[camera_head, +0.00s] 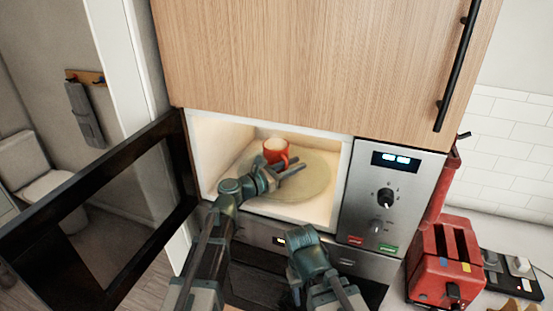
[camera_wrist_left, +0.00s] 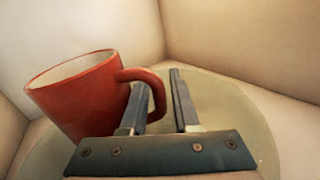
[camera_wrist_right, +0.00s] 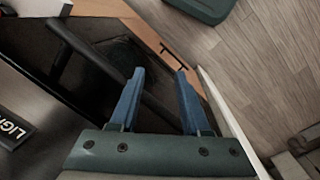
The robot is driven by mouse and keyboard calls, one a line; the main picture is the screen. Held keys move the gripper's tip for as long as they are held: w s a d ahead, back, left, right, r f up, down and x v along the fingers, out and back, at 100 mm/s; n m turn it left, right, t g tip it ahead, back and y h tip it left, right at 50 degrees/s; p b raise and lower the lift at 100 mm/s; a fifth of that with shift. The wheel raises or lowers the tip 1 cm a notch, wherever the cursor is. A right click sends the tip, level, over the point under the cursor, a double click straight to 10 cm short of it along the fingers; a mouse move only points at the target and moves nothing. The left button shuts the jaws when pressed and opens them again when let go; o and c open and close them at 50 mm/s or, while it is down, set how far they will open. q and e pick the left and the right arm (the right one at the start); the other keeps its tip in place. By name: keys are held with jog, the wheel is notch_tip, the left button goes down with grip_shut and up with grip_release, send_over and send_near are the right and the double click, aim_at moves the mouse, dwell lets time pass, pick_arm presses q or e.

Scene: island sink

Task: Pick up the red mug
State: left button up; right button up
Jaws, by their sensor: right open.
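The red mug (camera_head: 276,151) stands upright on the round turntable (camera_head: 318,172) inside the open microwave. Its pale inside shows from above. My left gripper (camera_head: 290,171) is inside the microwave, just in front and to the right of the mug. In the left wrist view the mug (camera_wrist_left: 80,98) is at the left, with its handle (camera_wrist_left: 157,92) toward my fingers. The left gripper (camera_wrist_left: 160,100) is open, and the handle's outer bar appears between its fingers. I cannot tell whether they touch it. My right gripper (camera_wrist_right: 160,100) is open and empty, low in front of the oven.
The microwave door (camera_head: 100,195) is swung open to the left. The cavity walls are close around my left gripper. The control panel (camera_head: 386,200) is right of the opening. A red toaster (camera_head: 445,262) stands on the counter at the right.

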pick_arm(q)
grip_shut()
dwell(1.4)
